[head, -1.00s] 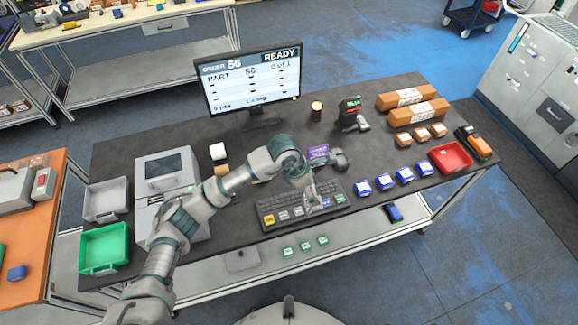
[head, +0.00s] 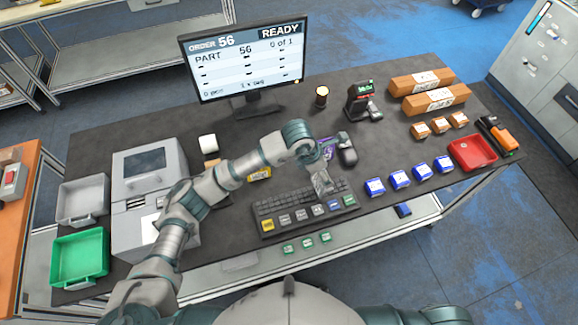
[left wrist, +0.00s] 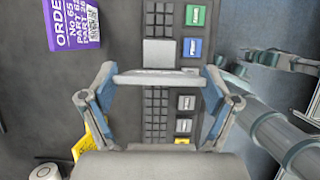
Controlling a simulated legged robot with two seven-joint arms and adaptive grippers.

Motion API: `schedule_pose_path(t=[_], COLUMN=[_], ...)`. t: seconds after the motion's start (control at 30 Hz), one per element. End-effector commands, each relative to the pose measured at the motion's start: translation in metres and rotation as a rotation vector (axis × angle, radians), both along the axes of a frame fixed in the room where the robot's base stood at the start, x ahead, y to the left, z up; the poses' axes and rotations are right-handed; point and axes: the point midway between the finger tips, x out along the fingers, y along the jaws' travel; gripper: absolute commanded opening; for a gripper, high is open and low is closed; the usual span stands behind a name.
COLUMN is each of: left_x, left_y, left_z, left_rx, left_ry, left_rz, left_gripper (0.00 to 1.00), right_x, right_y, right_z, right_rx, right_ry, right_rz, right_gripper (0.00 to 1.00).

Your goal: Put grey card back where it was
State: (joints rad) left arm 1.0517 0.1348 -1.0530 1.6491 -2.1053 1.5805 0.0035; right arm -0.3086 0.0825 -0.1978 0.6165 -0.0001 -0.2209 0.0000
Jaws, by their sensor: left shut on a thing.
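My left gripper (head: 322,182) is over the right half of the black keyboard (head: 270,207). In the left wrist view, its two fingers (left wrist: 160,78) are shut on a thin light grey card (left wrist: 158,77), seen nearly edge-on between the fingertips. The keyboard (left wrist: 157,105) lies below it. In the head view the card is small and hard to separate from the gripper. A purple order card (head: 328,144) lies behind the keyboard and also shows in the left wrist view (left wrist: 75,22). My right gripper is not in view.
A monitor (head: 245,62) reads READY. A yellow card (head: 259,174) lies behind the keyboard. A printer (head: 150,195) and green tray (head: 82,275) are left.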

Motion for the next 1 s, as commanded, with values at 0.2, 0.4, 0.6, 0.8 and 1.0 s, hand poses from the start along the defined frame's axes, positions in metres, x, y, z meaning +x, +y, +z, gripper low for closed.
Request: schedule_pose_path(t=[0.2, 0.4, 0.6, 0.8, 1.0], left_x=[0.021, 0.062, 0.096, 0.109, 0.108], left_y=[0.016, 0.059, 0.098, 0.114, 0.11], left_z=[-0.006, -0.011, -0.017, -0.021, -0.044], left_rx=[0.006, 0.007, 0.003, 0.0, 0.003], left_ry=[0.002, 0.002, 0.002, 0.0, 0.005], left_rz=[0.004, 0.004, 0.003, -0.001, -0.001], left_gripper=[0.58, 0.58, 0.58, 0.58, 0.58], right_x=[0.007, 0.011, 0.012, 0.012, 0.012], right_y=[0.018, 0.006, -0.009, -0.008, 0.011], right_z=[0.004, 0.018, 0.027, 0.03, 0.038], right_rx=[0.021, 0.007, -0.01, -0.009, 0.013], right_ry=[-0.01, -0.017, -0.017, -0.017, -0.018], right_rz=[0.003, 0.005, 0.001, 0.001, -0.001], right_gripper=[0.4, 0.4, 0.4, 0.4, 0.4])
